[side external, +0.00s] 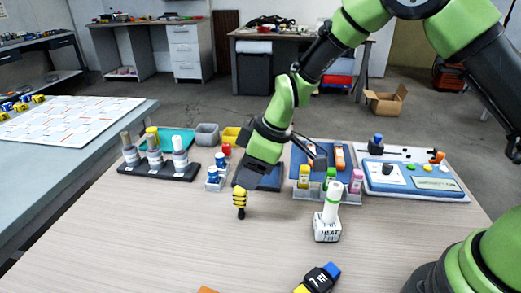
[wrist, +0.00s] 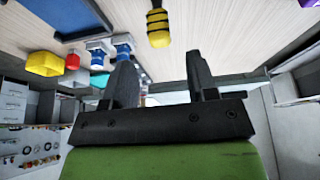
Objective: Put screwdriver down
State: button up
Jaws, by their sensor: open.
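The screwdriver's yellow-and-black banded handle (side external: 240,197) shows just below the end of my arm in the side external view, over the bare table left of centre. It looks roughly upright there, with a dark lower end; I cannot tell whether it touches the table. In the wrist view the handle (wrist: 158,27) enters from the top edge, just beyond the fingertips and between their lines. My gripper (wrist: 159,57) is open, with a clear gap between its two fingers and nothing between them. The screwdriver's shaft is not clearly visible in either view.
A dark rack of bottles (side external: 158,172) stands at the left. A white labelled holder with a tube (side external: 327,228) stands right of the screwdriver. A blue-and-white panel (side external: 412,178) lies at the right. A black-and-yellow block (side external: 318,279) is near the front. The front left table is clear.

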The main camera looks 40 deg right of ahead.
jog(key=s+d+r+m+t, duration=0.1)
jog(key=s+d+r, duration=0.15)
jog(key=r, duration=0.35)
jog(key=s+d+r+m, duration=0.1)
jog(key=s+r+m, duration=0.15)
jog(key=r, duration=0.35)
jog(key=s+d+r+m+t, duration=0.1)
jog(key=s+d+r+m, duration=0.2)
jog(key=s, duration=0.6)
jog(key=s+d+r+m+t+h, duration=0.1)
jog(key=s+d+r+m+t, duration=0.1)
jog(key=s+m, duration=0.4)
jog(key=s+d+r, duration=0.1)
jog(key=s+r, duration=0.1)
jog(key=s, duration=0.1)
jog(key=shift+s+r+m, duration=0.25)
jog(key=shift+r+m, duration=0.1)
jog(key=shift+d, duration=0.1)
